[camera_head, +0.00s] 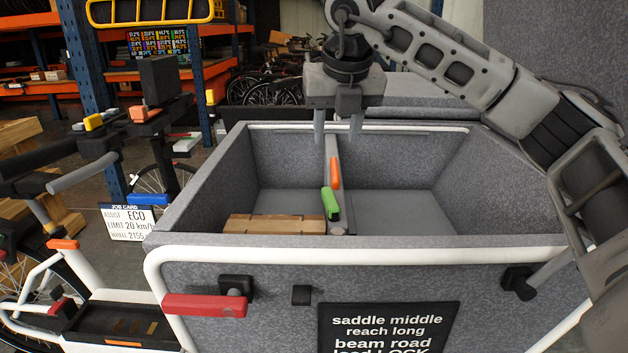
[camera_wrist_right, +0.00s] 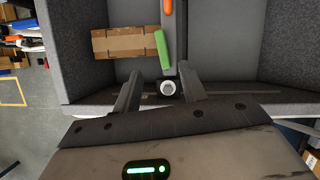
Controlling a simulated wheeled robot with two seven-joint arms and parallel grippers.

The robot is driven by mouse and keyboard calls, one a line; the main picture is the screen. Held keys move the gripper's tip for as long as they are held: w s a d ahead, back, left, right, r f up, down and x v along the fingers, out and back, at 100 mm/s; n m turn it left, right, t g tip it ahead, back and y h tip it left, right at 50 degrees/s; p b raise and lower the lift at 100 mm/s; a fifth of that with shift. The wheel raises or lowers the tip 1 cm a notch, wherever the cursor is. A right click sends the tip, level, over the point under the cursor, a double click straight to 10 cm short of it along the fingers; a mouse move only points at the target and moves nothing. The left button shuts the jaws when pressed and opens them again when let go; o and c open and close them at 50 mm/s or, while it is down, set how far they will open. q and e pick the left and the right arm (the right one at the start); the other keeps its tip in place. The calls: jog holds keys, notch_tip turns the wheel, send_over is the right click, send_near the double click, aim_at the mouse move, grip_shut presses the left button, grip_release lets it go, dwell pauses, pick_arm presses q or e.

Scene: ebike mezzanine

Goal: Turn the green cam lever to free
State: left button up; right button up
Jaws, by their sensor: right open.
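The green cam lever (camera_head: 331,204) is inside the grey cargo box (camera_head: 195,190), on a narrow grey bar (camera_head: 332,150) that also carries an orange piece (camera_head: 335,174). In the right wrist view the green lever (camera_wrist_right: 162,50) slants slightly, beside a round bolt head (camera_wrist_right: 168,87). My right gripper (camera_head: 338,138) points down over the box's far part, above and apart from the lever. Its two fingers are open and empty. In the wrist view the gripper (camera_wrist_right: 160,72) has the bolt head showing between its fingers. My left gripper is not in view.
A red lever (camera_head: 205,305) and a black text sign (camera_head: 388,328), partly cut off, are on the front wall. Handlebars and a job card (camera_head: 128,221) stand left. The box's right side is clear.

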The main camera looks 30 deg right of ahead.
aim_at(329, 193)
jog(key=x, duration=1.5)
jog(key=shift+s+a+f, duration=0.1)
jog(key=shift+s+f, duration=0.15)
jog(key=shift+f, duration=0.05)
jog(key=shift+c, duration=0.3)
grip_shut()
